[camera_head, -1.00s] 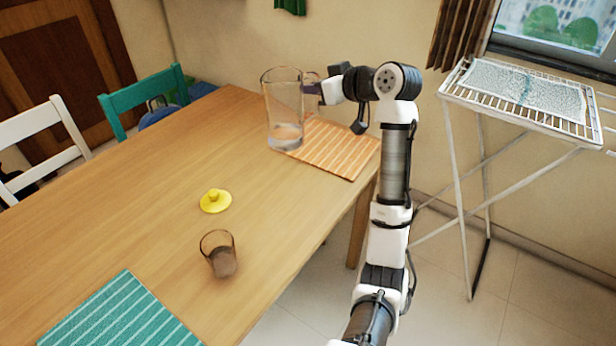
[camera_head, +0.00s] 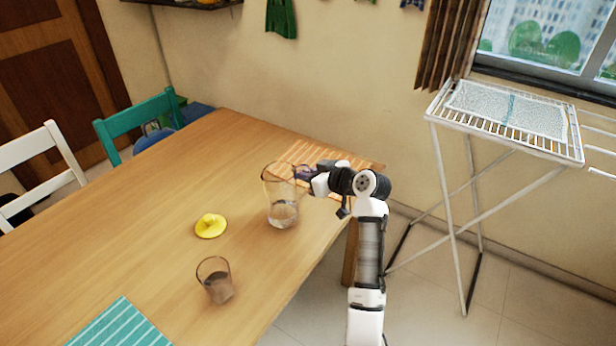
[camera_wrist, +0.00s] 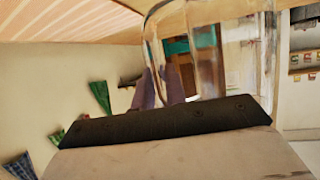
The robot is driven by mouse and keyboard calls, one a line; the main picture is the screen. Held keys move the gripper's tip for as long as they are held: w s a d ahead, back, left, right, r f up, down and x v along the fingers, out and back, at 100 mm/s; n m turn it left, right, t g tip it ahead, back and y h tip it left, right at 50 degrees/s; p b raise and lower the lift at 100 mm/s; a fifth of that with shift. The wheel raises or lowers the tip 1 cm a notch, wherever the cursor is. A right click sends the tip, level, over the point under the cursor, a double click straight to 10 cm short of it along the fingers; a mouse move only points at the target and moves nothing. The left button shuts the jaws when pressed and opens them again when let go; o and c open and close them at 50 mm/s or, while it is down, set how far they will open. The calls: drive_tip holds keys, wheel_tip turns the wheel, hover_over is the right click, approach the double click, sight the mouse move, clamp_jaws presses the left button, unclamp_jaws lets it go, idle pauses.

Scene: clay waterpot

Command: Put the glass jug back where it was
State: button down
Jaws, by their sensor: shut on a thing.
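The clear glass jug (camera_head: 281,200) is upright near the table's right edge, in front of the orange striped placemat (camera_head: 300,153). A little water shows in its bottom. My gripper (camera_head: 302,173) is shut on the jug's handle at its right side. In the wrist view the gripper's fingers (camera_wrist: 167,88) reach to the jug's glass wall (camera_wrist: 208,60). I cannot tell whether the jug's base touches the table or is slightly above it.
A yellow lid (camera_head: 210,226) and a glass of brown drink (camera_head: 216,281) stand on the wooden table (camera_head: 140,230) left of the jug. A teal striped placemat (camera_head: 120,325) lies in front. A drying rack (camera_head: 505,120) stands at right. Chairs line the left side.

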drive_tip(key=shift+f, duration=0.8)
drive_tip(key=c, duration=1.4)
unclamp_jaws()
drive_tip(key=shift+c, duration=0.2)
drive_tip(key=b+v, duration=0.2)
drive_tip(key=v, duration=1)
drive_tip(key=shift+b, duration=0.4)
